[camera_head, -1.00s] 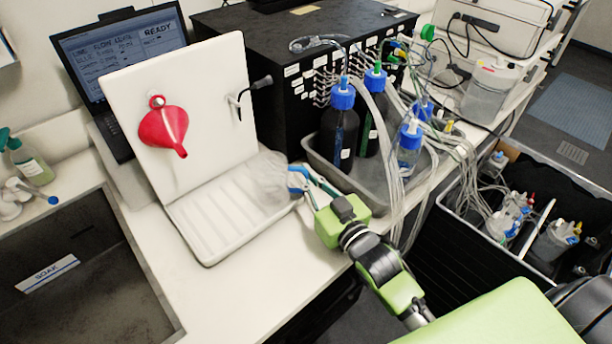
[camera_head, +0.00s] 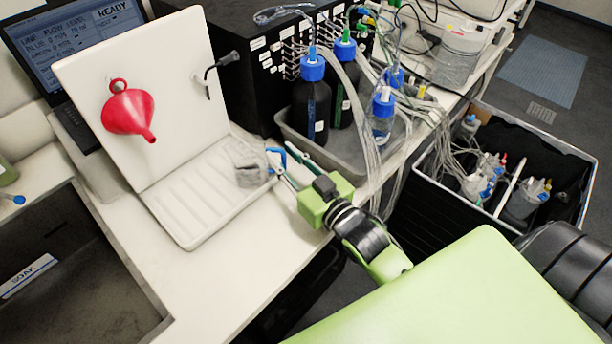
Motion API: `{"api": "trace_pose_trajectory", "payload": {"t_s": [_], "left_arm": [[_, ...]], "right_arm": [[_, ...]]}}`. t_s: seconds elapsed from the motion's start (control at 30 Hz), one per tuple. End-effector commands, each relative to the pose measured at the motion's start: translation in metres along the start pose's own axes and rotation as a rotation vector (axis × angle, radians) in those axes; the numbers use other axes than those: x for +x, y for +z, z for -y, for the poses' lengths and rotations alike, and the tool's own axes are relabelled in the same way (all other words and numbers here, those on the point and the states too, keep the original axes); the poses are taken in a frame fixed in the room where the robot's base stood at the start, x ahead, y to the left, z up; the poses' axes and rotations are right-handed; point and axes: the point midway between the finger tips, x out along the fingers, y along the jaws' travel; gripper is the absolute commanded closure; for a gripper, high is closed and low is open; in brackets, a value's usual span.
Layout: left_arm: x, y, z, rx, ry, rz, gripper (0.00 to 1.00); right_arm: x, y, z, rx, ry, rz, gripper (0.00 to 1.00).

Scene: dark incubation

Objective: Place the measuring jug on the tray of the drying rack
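The measuring jug (camera_head: 250,166) is clear and hard to make out, with a blue handle on its right side. It rests at the right end of the white ribbed tray (camera_head: 185,222) of the drying rack, beside the upright panel (camera_head: 175,60). I cannot tell whether it stands or is tilted. My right gripper (camera_head: 284,160) is at the handle, beyond the tray's right edge. Its fingers stand apart on either side of the handle; contact is not clear. My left gripper is out of view.
A grey tub (camera_head: 300,142) with blue-capped bottles and tubing stands close behind my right gripper. A sink (camera_head: 60,270) lies left. The front counter (camera_head: 215,285) is clear.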

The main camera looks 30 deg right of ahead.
Motion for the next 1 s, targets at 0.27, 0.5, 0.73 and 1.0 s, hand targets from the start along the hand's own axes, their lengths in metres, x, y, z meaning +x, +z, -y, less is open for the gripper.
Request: {"api": "trace_pose_trajectory", "payload": {"t_s": [0.27, 0.5, 0.73, 1.0], "left_arm": [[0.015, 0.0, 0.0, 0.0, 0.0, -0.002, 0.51], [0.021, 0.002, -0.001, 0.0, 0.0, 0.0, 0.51], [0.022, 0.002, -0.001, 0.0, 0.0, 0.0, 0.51], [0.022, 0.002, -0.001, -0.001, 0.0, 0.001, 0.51]], "right_arm": [[-0.061, 0.006, -0.001, -0.004, 0.002, 0.011, 0.75], [-0.091, 0.002, -0.002, -0.007, 0.003, 0.004, 0.75], [-0.099, 0.0, -0.002, -0.007, 0.002, 0.002, 0.75], [-0.099, -0.001, -0.002, -0.008, 0.002, 0.0, 0.75]]}}
